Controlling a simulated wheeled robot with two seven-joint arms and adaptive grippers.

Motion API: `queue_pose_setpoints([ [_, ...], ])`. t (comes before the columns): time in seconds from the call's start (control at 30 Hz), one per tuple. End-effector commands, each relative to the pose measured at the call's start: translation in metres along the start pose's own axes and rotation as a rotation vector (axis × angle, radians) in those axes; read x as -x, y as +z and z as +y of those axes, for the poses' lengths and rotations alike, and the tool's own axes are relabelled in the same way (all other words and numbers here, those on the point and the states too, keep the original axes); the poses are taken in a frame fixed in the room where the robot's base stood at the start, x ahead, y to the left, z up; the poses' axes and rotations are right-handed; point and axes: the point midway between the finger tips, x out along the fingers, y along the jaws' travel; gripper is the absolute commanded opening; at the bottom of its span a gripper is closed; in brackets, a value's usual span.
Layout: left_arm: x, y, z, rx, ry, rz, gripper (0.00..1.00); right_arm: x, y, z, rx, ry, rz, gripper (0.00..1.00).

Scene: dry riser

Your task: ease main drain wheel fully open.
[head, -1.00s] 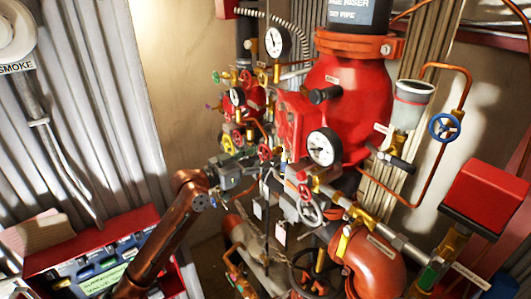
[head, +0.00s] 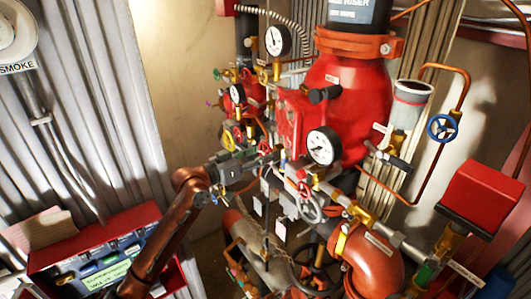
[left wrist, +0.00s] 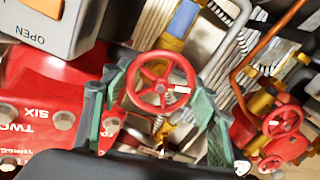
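A red spoked handwheel (left wrist: 160,82) shows in the left wrist view, on a brass stem with a small white tag near its rim. I cannot read which valve it belongs to. My left gripper (left wrist: 160,95) is open, with its green fingers on either side of this wheel; whether they touch the rim I cannot tell. My right gripper is not in view.
The large red riser valve body (head: 345,95) and a pressure gauge (head: 321,146) stand close right of the gripper. Other handwheels crowd around, including a blue one (head: 442,128). A red box (head: 110,225) of coloured items is at lower left.

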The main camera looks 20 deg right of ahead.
Motion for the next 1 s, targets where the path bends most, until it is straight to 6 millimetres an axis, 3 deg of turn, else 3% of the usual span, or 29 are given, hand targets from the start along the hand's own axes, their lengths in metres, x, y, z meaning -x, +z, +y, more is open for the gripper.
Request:
queue_pose_setpoints([
  [0.27, 0.0, 0.002, 0.0, 0.002, 0.001, -0.002, 0.72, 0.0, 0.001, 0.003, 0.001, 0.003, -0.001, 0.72],
  [0.63, 0.006, 0.001, -0.001, 0.001, -0.001, -0.001, 0.72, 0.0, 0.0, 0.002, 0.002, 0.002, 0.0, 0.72],
  [0.77, 0.024, 0.001, -0.001, -0.001, -0.001, 0.0, 0.72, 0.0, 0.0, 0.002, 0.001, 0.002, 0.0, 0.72],
  [1.0, 0.075, 0.001, -0.002, 0.0, -0.002, 0.0, 0.72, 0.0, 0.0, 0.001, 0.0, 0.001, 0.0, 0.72],
])
